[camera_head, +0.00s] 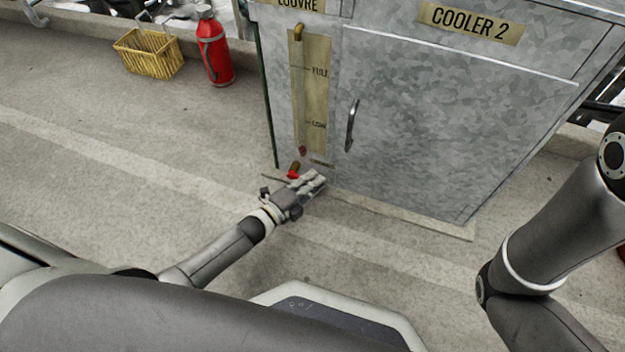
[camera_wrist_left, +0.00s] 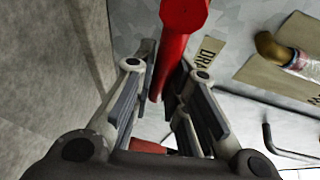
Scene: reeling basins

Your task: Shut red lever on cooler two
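Cooler 2 (camera_head: 455,120) is a grey metal cabinet with a name plate at its top. The red lever (camera_head: 293,174) sits low at its front left corner, below the level gauge, partly hidden by my left gripper (camera_head: 314,182). In the left wrist view the red lever (camera_wrist_left: 178,40) runs down from the top edge into the gap between the fingers of my left gripper (camera_wrist_left: 166,62). The fingers are apart, with the lever between or just beyond their tips; contact is unclear. My right gripper is out of view.
A level gauge (camera_head: 312,95) and a bent handle (camera_head: 351,125) are on the cooler front. The floor at left is clear. My right arm (camera_head: 560,240) is at the right.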

